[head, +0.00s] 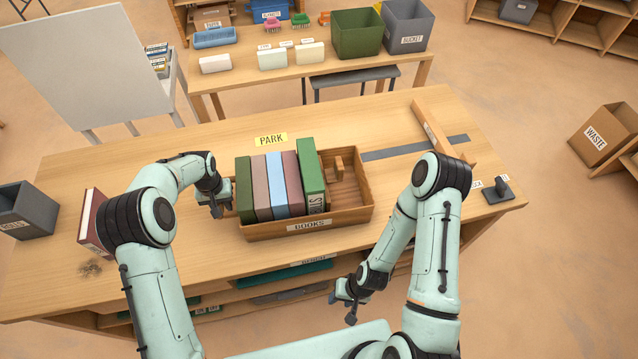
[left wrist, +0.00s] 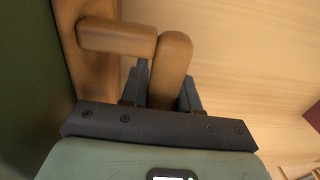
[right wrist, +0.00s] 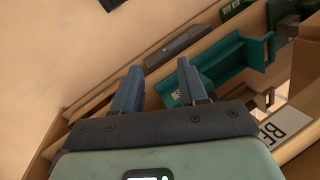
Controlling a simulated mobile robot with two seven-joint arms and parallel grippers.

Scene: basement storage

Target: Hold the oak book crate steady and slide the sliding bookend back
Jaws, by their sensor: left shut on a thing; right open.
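The oak book crate (head: 270,232) stands on the wooden table, with a BOOKS label on its front wall. Green, mauve and light blue books (head: 277,183) stand upright in its left part. What looks like the sliding bookend (head: 337,167), a wooden piece with a raised knob, is right of the taller green book; bare crate floor lies to its right. My left gripper (head: 217,207) is shut on the handle at the crate's left end; the wooden handle (left wrist: 172,68) shows between its fingers in the left wrist view. My right gripper (head: 347,299) is open and empty, beyond the table's front edge.
A maroon book (head: 93,220) stands at the table's left. A yellow PARK label (head: 271,140) lies behind the crate. A dark strip (head: 410,149), a wooden bar (head: 440,128) and a dark stand (head: 497,190) are at the right. Shelves with teal items (right wrist: 205,75) are under the tabletop.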

